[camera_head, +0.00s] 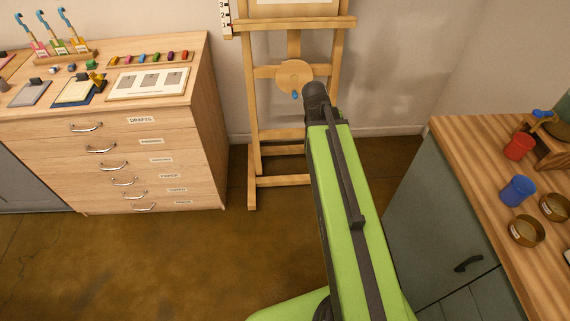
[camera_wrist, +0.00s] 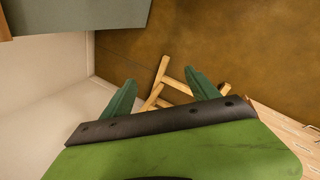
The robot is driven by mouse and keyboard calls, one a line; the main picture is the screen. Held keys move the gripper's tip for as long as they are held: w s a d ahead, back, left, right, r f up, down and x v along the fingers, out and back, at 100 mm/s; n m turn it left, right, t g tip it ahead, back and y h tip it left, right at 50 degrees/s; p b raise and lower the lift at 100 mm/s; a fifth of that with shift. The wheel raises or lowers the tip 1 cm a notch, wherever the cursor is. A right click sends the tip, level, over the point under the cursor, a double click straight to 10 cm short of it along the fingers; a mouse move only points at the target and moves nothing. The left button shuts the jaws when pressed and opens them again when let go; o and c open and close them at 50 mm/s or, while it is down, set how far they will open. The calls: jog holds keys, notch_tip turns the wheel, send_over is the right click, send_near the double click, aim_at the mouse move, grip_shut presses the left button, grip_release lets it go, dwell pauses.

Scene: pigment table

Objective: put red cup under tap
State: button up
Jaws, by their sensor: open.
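The red cup (camera_head: 518,147) stands on the wooden counter at the right in the head view, close beside a wooden stand (camera_head: 548,140) with a blue-handled part on top (camera_head: 541,114), which may be the tap. Its spout and the space below it are cut off by the picture's right edge. My gripper (camera_wrist: 160,92) shows in the wrist view with its two green fingers apart and nothing between them. It is far from the red cup, out over the floor in front of the easel. In the head view my arm hides the fingers.
A blue cup (camera_head: 517,191) and brass bowls (camera_head: 526,231) stand near the red cup on the counter (camera_head: 481,150). A wooden easel (camera_head: 253,120) stands at the back. A drawer cabinet (camera_head: 150,165) with art supplies is at the left. The floor (camera_head: 200,260) between is clear.

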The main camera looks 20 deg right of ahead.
jog(key=s+a+f+m+y, duration=0.1)
jog(key=s+a+m+y, duration=0.1)
jog(key=a, duration=2)
jog(key=shift+f+m+y, duration=0.25)
jog(key=shift+m+y, duration=0.45)
jog(key=shift+y, duration=0.4)
